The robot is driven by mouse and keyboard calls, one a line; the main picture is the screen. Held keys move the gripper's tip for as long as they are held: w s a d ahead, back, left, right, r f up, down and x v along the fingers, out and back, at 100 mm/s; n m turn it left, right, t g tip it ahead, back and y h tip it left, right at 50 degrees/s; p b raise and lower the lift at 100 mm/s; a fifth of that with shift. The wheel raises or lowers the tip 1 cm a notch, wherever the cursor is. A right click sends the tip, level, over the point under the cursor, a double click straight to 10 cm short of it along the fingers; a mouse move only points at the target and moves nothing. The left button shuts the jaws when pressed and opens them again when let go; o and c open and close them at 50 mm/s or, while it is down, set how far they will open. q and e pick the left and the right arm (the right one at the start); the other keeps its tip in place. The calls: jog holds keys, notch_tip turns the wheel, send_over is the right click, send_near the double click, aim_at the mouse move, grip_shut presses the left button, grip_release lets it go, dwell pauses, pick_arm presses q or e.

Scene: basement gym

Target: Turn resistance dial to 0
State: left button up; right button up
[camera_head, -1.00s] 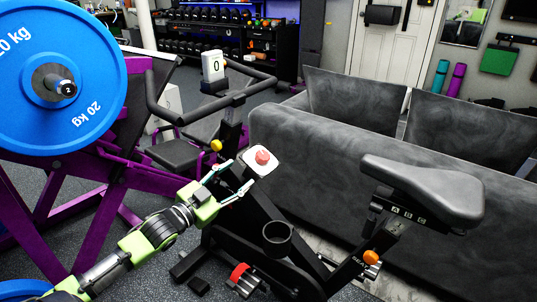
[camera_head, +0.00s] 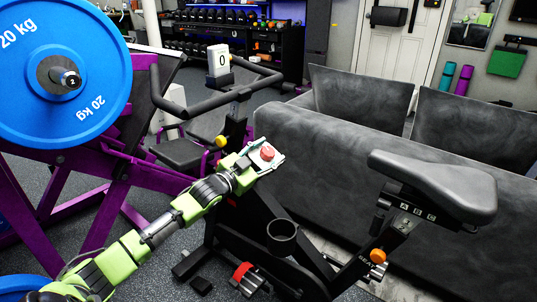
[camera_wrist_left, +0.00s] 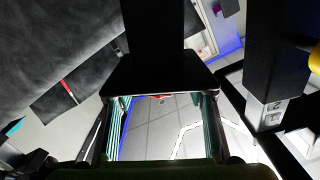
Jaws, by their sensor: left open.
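The exercise bike's resistance dial (camera_head: 267,154) is a red knob on a small white plate on the bike's dark frame. My left gripper (camera_head: 267,157) is open, with its thin pale fingers at either side of the plate and knob. I cannot tell whether they touch it. The bike's white display (camera_head: 218,60) reads 0. My right gripper is not in view.
The bike's handlebar (camera_head: 220,104) stands behind the dial, and its seat (camera_head: 435,185) is to the right. A rack with a blue weight plate (camera_head: 105,85) is close on the left. A dark grey sofa (camera_head: 330,165) stands behind the bike. A cup holder (camera_head: 281,229) sits below the dial.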

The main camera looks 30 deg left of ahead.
pick_arm(q)
jog(key=shift+w, duration=0.25)
jog(key=c, duration=1.1)
jog(key=shift+d+r+n+y+p, duration=0.15)
jog(key=shift+d+n+y+p, duration=0.05)
jog(key=shift+n+y+p, duration=0.1)
jog(key=shift+c, duration=0.2)
jog(key=shift+a+n+t+y, duration=0.15)
jog(key=shift+n+t+y, duration=0.35)
jog(key=shift+n+y, duration=0.6)
jog(key=shift+y, duration=0.9)
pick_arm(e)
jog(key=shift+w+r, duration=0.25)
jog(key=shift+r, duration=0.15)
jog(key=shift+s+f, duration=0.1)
